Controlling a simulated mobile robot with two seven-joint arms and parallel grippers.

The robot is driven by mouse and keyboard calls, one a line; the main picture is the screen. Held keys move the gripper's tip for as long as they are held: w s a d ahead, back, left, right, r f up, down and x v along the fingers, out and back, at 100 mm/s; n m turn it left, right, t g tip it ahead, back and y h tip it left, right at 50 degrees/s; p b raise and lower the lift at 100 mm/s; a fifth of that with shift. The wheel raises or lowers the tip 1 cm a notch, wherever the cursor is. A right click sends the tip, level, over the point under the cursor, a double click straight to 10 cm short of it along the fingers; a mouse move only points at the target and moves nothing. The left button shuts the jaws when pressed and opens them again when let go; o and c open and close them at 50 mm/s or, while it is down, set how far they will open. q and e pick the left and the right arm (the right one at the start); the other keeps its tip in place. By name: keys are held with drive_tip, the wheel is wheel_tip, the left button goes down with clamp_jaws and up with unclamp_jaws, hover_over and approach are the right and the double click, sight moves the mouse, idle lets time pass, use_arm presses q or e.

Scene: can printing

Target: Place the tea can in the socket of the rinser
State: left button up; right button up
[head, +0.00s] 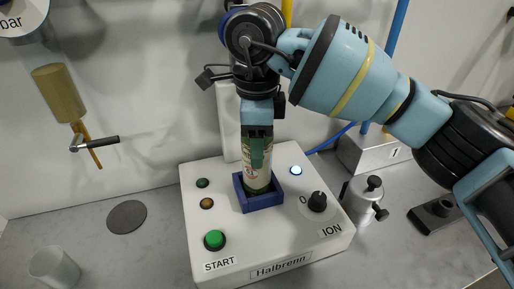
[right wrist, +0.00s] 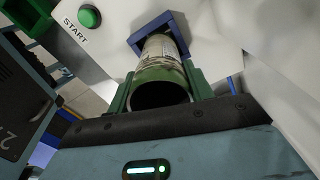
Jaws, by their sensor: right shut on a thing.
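The tea can (head: 258,176), green and cream with a printed label, stands upright in the blue square socket (head: 266,200) on top of the white rinser (head: 228,247). My right gripper (head: 257,150) comes down from above and is shut on the can's upper part. In the right wrist view the can (right wrist: 163,72) shows its dark open mouth between the green fingers (right wrist: 162,92), and its far end is inside the blue socket (right wrist: 152,33). The socket walls hide the can's lower end, so I cannot tell whether it rests on the bottom. My left gripper is not in view.
The rinser carries a green START button (head: 214,239), a black ION knob (head: 317,201) and a lit white lamp (head: 296,170). A grey cup (head: 54,268) and a dark disc (head: 127,217) are at the left. A metal fixture (head: 366,197) stands close at the right.

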drive_tip(key=shift+f, duration=0.9)
drive_tip(key=shift+f, duration=0.15)
drive_tip(key=o, duration=0.9)
drive_tip(key=shift+o, duration=0.2)
wheel_tip(320, 180, up, 12)
drive_tip(key=shift+r, duration=0.2)
